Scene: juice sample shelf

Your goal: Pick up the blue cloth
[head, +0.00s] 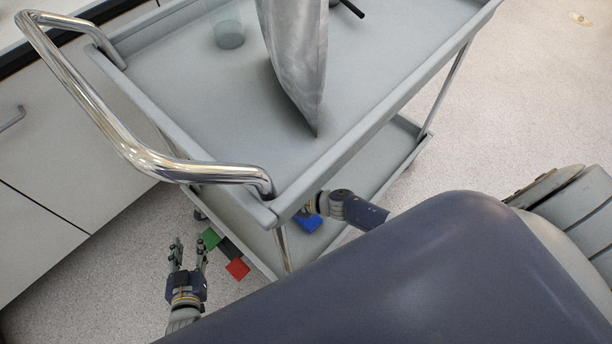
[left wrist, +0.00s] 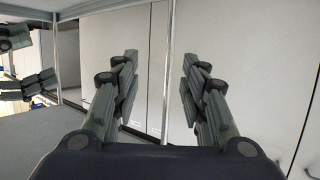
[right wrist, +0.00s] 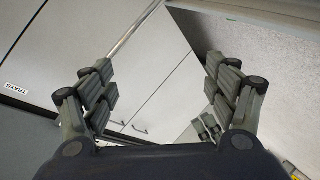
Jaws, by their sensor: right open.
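The blue cloth (head: 308,223) lies on the cart's lower shelf in the head view, partly hidden by the upper shelf and my right arm. It does not show clearly in either wrist view. My right arm reaches in at the cart's near corner, just above the cloth, with its gripper mostly hidden in the head view. In the right wrist view my right gripper (right wrist: 155,68) is open with nothing between its fingers. My left gripper (head: 187,253) is left of the cart, its fingers apart and empty, also in the left wrist view (left wrist: 158,68).
The grey cart (head: 195,105) has a chrome handle (head: 110,118) on the left. A grey bag-like object (head: 297,55) and a clear container (head: 228,28) stand on top. Green (head: 210,238), black and red (head: 237,268) squares lie low beside my left gripper.

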